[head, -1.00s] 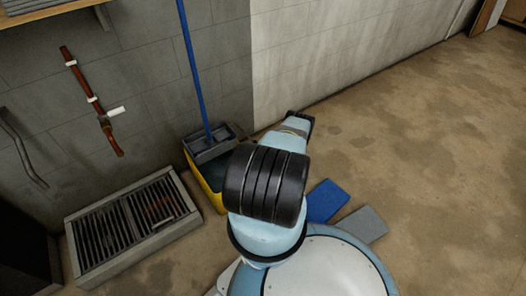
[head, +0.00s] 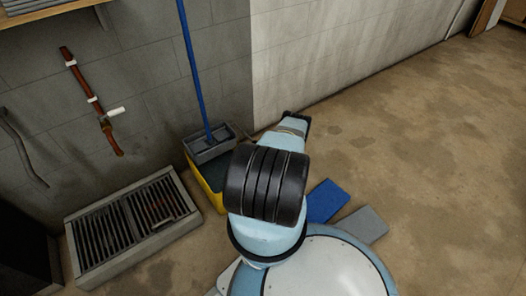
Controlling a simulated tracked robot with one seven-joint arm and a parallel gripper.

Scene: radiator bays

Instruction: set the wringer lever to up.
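A yellow mop bucket (head: 207,190) stands on the floor against the wall, left of my arm. A grey wringer (head: 209,149) sits on its top rim. The blue mop handle (head: 195,75) rises from the wringer, leaning slightly left. A small dark bar shows at the wringer's right side, partly behind my arm; I cannot tell whether it is the wringer lever or how it is set. My arm covers the bucket's right part. My arm reaches up the picture to a dark end beside the wall; no fingers of my gripper can be made out.
A grated floor drain (head: 130,228) with a raised concrete rim lies left of the bucket. A rusty pipe with a white-handled valve (head: 114,111) is on the wall. The floor further right is clear.

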